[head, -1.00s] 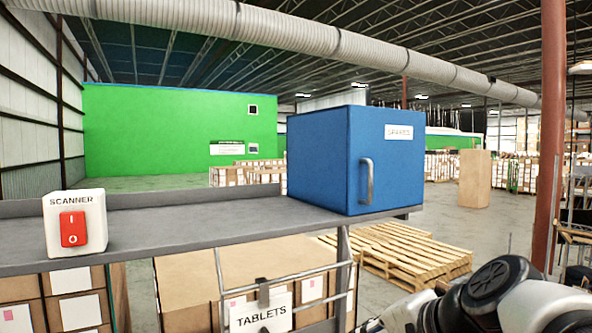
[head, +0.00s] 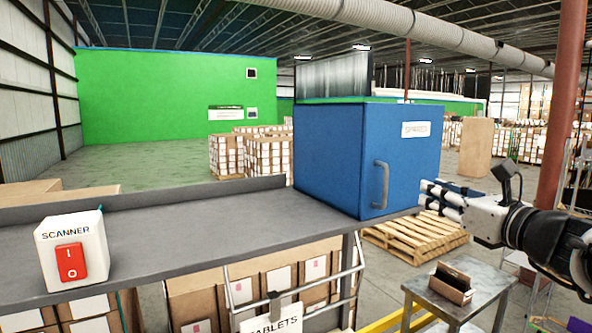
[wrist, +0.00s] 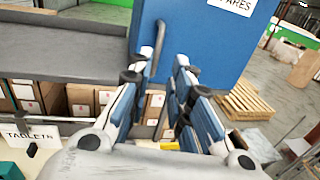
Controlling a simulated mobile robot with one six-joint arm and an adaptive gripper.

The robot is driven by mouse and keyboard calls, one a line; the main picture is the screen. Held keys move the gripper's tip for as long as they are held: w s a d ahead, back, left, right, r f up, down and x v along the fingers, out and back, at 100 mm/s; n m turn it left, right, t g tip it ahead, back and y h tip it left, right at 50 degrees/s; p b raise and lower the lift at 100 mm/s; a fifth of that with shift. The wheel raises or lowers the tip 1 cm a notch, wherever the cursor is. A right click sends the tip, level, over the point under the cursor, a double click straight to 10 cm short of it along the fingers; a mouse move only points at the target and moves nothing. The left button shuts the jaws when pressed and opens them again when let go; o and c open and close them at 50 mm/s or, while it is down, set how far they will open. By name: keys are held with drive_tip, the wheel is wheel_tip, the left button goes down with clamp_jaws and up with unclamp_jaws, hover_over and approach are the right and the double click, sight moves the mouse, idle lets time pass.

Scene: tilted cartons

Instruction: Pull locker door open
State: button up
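The blue locker (head: 328,160) stands on the right end of the grey shelf, with its door (head: 415,165) shut flush. The door bears a SPARES label and a grey vertical bar handle (head: 384,185). My gripper (head: 426,197) is to the right of the handle in the head view, apart from it, at about handle height. In the wrist view my gripper (wrist: 164,56) is open, with a gap between its fingers. The handle (wrist: 158,38) shows beyond the fingertips, close to the left one. No contact is visible.
A white scanner box (head: 72,250) with a red switch sits on the shelf (head: 190,225) at left. Cartons and a TABLETS sign are below. A small metal table (head: 450,297) with an open carton stands under my arm. A wooden pallet (head: 405,237) lies on the floor.

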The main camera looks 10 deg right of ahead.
sight(386, 176)
drive_tip(key=w, duration=0.5)
drive_tip(key=w+a+p, duration=0.1)
drive_tip(key=w, duration=0.5)
drive_tip(key=w+a+p, duration=0.1)
drive_tip(key=w, duration=0.4)
drive_tip(key=shift+w+a+f, duration=0.1)
drive_tip(key=shift+w+a, duration=0.15)
drive_tip(key=shift+w, duration=0.15)
drive_tip(key=shift+c, duration=0.5)
clamp_jaws()
